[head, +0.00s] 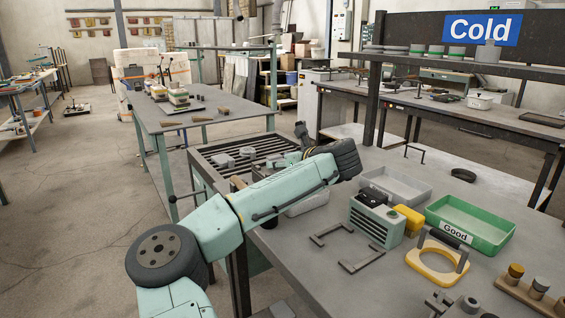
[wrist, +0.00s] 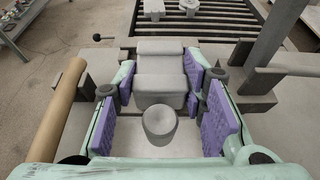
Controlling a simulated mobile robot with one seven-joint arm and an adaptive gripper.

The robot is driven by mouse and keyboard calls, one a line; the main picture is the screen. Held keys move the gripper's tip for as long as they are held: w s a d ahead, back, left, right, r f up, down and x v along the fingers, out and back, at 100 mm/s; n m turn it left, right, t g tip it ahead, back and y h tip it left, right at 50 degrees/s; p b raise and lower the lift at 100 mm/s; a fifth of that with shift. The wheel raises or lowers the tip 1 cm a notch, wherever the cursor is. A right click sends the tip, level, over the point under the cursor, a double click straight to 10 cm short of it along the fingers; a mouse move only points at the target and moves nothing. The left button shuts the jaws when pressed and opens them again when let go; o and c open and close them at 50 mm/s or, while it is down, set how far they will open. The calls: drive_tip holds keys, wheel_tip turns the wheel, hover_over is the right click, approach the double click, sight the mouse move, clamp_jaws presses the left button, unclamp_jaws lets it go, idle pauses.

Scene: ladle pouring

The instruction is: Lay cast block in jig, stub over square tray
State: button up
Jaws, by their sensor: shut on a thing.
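My gripper (wrist: 160,82) has purple pads on both sides of a grey cast block (wrist: 159,62) in the wrist view and is shut on it. The block has a stepped top, and a round stub (wrist: 159,122) shows at its near side. A pale surface lies below the stub; I cannot tell its gap. In the head view my forearm hides the gripper and block. Dark angle brackets of the jig (head: 358,264) lie on the grey table, empty. A pale grey tray (head: 306,204) is partly hidden under my forearm; another grey tray (head: 405,190) stands right of it.
A green tray marked Good (head: 470,240), a grey-green box (head: 376,222), a yellow block (head: 409,220) and a yellow handled ring (head: 437,264) crowd the table's right. A slatted grate (head: 216,153) lies behind my arm. A tan rod (wrist: 62,108) stands left of my gripper.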

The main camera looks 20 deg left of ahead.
drive_tip(key=o, duration=1.4)
drive_tip(key=shift+o, duration=0.2)
drive_tip(key=shift+d, duration=0.1)
